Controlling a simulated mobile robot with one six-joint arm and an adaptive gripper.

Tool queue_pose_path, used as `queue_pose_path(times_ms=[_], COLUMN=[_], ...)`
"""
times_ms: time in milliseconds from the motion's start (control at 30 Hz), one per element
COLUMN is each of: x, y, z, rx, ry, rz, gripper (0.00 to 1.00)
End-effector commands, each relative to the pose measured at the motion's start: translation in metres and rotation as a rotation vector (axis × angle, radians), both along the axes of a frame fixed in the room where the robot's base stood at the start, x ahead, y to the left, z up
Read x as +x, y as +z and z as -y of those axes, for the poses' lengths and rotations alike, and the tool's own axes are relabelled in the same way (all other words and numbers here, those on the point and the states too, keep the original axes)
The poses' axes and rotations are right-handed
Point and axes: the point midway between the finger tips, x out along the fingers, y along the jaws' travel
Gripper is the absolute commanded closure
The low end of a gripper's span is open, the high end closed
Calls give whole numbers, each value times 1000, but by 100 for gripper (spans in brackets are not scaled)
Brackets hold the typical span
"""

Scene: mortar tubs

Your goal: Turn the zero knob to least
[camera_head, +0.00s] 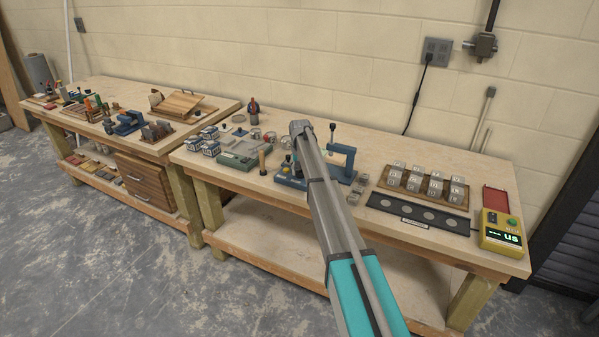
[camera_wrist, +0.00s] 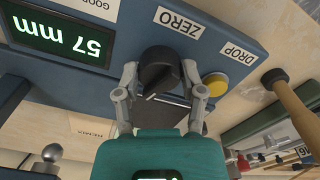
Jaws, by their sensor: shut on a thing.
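The zero knob (camera_wrist: 158,70) is a black round knob with a pale pointer line, on a blue panel beside the white ZERO label (camera_wrist: 180,22). My gripper (camera_wrist: 160,80) has one grey finger on each side of it and is shut on it.
A yellow button (camera_wrist: 215,84) under a DROP label (camera_wrist: 237,54) sits close to my right finger. A wooden handle (camera_wrist: 292,112) stands farther right. On the bench, a rack of clear cubes (camera_head: 412,184) and a yellow meter (camera_head: 502,232) lie right of my arm.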

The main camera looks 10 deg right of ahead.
Motion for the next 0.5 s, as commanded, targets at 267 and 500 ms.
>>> queue_pose_path(times_ms=[267, 500], x=[4, 4], y=[0, 0], z=[0, 0], rx=[0, -1], ry=[177, 242], rz=[8, 8], gripper=[96, 96])
